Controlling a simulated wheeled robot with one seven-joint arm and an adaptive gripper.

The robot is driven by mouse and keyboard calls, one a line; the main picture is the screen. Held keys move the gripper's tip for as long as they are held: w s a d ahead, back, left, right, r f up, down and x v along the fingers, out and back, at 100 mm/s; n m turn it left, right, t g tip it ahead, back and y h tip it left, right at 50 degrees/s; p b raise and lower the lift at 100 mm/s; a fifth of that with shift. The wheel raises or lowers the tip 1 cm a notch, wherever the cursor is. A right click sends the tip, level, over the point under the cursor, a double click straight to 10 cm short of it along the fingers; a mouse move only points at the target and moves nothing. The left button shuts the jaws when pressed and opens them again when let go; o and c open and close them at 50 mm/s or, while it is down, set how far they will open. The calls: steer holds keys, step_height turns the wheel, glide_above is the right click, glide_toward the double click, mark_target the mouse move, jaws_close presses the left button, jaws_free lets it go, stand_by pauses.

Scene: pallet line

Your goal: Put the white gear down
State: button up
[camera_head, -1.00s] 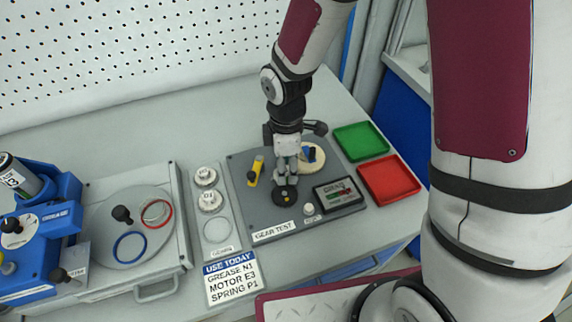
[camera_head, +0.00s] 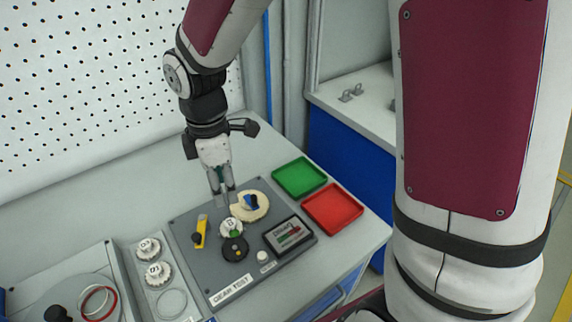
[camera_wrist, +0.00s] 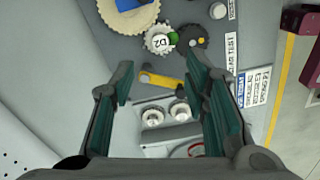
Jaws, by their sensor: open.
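The white gear (camera_head: 231,227) sits on the grey gear test board (camera_head: 193,282), next to a dark gear (camera_head: 235,249). A green spot lies where the two gears meet. In the wrist view the white gear (camera_wrist: 158,41) shows its label beside the dark gear (camera_wrist: 193,41), and they seem to touch. My gripper (camera_head: 222,199) is above the board, just behind the white gear. In the wrist view my gripper (camera_wrist: 163,82) has its fingers wide apart with nothing between them. The white gear is clear of both fingers.
A cream disc (camera_head: 252,206) with a blue part, a yellow lever (camera_head: 200,232) and a small display (camera_head: 289,237) are on the board. Green (camera_head: 300,178) and red (camera_head: 333,208) trays lie to the right. Two more white gears (camera_head: 158,273) stand on a rack at left.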

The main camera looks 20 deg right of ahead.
steer(key=s+d+r+m+t, duration=0.5)
steer(key=s+d+r+m, duration=0.7)
steer(key=s+r+m, duration=0.3)
steer(key=shift+s+d+r+m, duration=0.3)
steer(key=shift+s+m, duration=0.5)
steer(key=shift+m, duration=0.3)
steer(key=shift+c, duration=0.4)
